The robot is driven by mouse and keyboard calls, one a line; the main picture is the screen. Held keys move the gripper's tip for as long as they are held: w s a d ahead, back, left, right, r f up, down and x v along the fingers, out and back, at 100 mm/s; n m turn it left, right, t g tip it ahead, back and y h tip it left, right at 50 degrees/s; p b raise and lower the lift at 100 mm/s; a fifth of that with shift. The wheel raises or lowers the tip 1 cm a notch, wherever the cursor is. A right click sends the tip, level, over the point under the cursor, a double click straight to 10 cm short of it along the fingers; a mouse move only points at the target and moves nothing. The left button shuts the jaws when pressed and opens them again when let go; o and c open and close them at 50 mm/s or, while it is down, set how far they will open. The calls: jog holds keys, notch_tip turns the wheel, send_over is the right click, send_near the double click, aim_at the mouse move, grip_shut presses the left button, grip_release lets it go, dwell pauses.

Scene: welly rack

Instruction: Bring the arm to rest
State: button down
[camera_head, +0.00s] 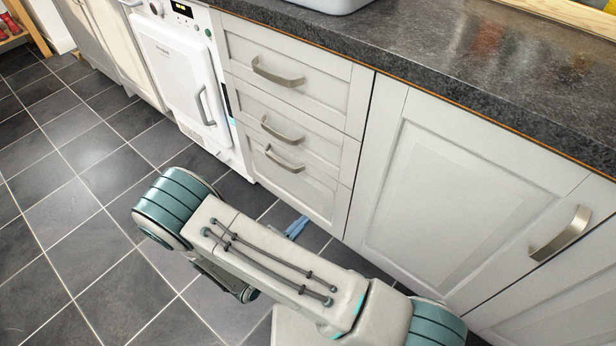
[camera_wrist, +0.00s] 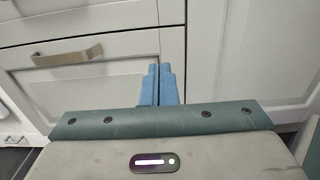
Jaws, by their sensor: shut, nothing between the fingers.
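My gripper (camera_wrist: 158,84) shows in the wrist view with its two blue fingers side by side, shut and empty. It points toward the white cabinet front, near the gap between a drawer and a door. In the head view, part of my gripper (camera_head: 297,227) shows as a small blue shape beyond my arm, low in front of the drawers. The rest of it is hidden behind my arm. My arm is bent and stretches across the lower middle of the head view.
Drawers (camera_head: 283,134) with metal handles and a cupboard door (camera_head: 447,196) stand close in front of my arm. A white appliance (camera_head: 183,75) is to their left. A dark countertop (camera_head: 450,55) runs above. The tiled floor (camera_head: 75,215) at the left is clear.

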jog(key=s+d+r+m+g+p, duration=0.1)
jog(key=d+r+m+g+p, duration=0.35)
jog(key=r, duration=0.55)
jog(key=s+d+r+m+g+p, duration=0.1)
jog(key=d+r+m+g+p, duration=0.4)
jog(key=r, duration=0.5)
jog(key=s+d+r+m+g+p, duration=0.1)
jog(key=d+r+m+g+p, duration=0.35)
jog(key=r+m, duration=0.35)
jog(key=s+d+r+m+t+y+p, duration=0.1)
jog(key=s+r+m+y+p, duration=0.1)
jog(key=r, duration=0.7)
jog(key=s+d+r+m+t+y+p, duration=0.1)
jog(key=r+m+y+p, duration=0.4)
jog(key=r, duration=0.5)
jog(key=s+d+r+m+y+p, duration=0.1)
jog(key=s+r+m+y+p, duration=0.2)
jog(key=r+p, duration=0.3)
notch_tip(320, 180, up, 4)
jog(key=shift+s+f+m+t+y, duration=0.25)
jog(key=shift+s+m+t+y, duration=0.2)
jog(key=shift+y, duration=0.25)
